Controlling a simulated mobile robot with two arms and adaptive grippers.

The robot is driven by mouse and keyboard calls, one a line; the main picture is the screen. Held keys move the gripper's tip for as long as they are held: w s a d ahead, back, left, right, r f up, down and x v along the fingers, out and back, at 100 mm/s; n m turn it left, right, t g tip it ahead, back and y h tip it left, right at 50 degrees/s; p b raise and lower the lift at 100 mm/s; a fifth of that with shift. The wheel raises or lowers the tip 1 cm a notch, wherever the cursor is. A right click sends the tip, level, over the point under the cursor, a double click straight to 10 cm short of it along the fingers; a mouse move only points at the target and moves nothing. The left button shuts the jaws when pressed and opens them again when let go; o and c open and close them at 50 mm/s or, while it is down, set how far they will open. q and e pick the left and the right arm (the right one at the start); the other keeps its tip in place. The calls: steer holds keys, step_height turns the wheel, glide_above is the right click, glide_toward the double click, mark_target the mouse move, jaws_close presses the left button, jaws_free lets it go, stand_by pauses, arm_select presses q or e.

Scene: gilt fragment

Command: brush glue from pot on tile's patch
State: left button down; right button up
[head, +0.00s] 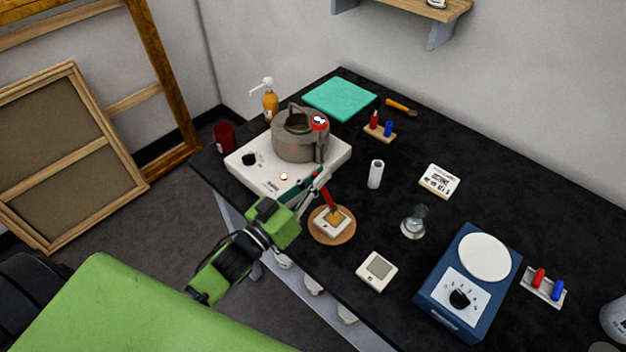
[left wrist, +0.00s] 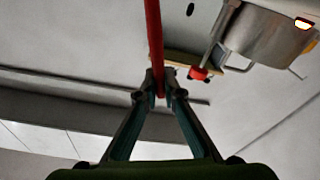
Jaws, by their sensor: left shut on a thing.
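A grey metal pot (head: 300,136) stands on a white hotplate (head: 250,178); it also shows at the top right of the left wrist view (left wrist: 265,38). A small white tile (head: 322,229) with an orange-tan patch lies on a round wooden board (head: 345,238). My left gripper (head: 322,178) is shut on a red-handled brush (head: 327,197), whose handle rises between the fingertips in the left wrist view (left wrist: 153,40). The brush hangs tilted with its bristles at the tile's patch; I cannot tell whether they touch. The pot's contents are hidden. My right gripper is out of view.
A white cylinder (head: 376,174), a glass vessel (head: 414,221) and a pale square piece (head: 377,271) stand near the board. A blue device with a round white plate (head: 467,290) is at the right. An amber pump bottle (head: 270,105) stands behind the hotplate.

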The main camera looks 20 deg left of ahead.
arm_select(q)
steer(key=shift+p+v, duration=0.35)
steer(key=shift+v, duration=0.7)
steer(key=shift+r, duration=0.2)
step_height(320, 180, up, 6)
steer(key=p, duration=0.6)
steer(key=shift+f, duration=0.1)
step_height(320, 180, up, 3)
steer(key=p, duration=0.3)
